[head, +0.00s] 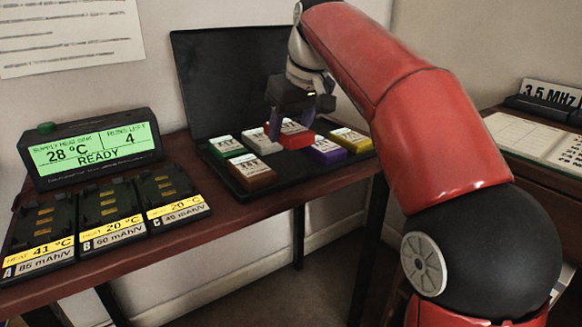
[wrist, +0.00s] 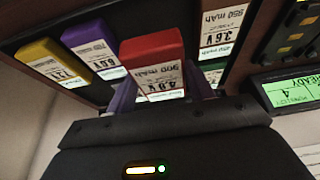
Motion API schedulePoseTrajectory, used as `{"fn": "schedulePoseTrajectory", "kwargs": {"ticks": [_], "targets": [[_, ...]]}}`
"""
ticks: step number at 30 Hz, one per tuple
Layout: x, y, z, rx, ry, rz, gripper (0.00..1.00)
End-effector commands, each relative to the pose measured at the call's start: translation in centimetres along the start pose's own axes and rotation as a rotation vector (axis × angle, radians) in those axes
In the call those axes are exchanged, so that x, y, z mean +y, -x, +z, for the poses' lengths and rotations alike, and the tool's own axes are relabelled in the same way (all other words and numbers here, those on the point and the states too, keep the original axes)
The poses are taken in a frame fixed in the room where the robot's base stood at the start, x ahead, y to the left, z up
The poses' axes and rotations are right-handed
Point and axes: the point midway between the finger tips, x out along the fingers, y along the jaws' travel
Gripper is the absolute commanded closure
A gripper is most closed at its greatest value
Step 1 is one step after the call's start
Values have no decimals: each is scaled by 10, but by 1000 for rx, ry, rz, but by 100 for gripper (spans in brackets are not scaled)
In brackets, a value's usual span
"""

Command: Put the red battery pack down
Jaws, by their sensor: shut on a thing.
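The red battery pack (head: 296,141) is between the fingers of my gripper (head: 291,118), over the open black case (head: 219,172). In the wrist view the red pack (wrist: 152,50) shows its white label, reading 900 mAh and 4.8 V, and looks nearer than the packs around it. My gripper (wrist: 158,97) is shut on it, with a finger at each side. The pack's underside is hidden, so I cannot tell whether it touches the case floor.
The case also holds green (head: 227,148), white (head: 262,141), brown (head: 250,172), purple (head: 326,151) and yellow (head: 350,140) packs, close around the red one. Left of it, three empty bays (head: 107,203) lie before a green-lit display (head: 92,152) reading READY.

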Motion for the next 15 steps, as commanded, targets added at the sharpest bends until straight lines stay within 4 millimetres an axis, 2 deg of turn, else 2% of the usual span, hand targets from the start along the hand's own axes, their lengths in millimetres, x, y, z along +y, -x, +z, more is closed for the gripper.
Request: {"fn": "schedulePoseTrajectory", "kwargs": {"ticks": [1,6,12,15], "targets": [[0,-9,5,0,0,0,74],[0,-20,8,1,0,0,74],[0,-46,20,0,0,0,74],[0,-52,22,2,0,1,74]]}}
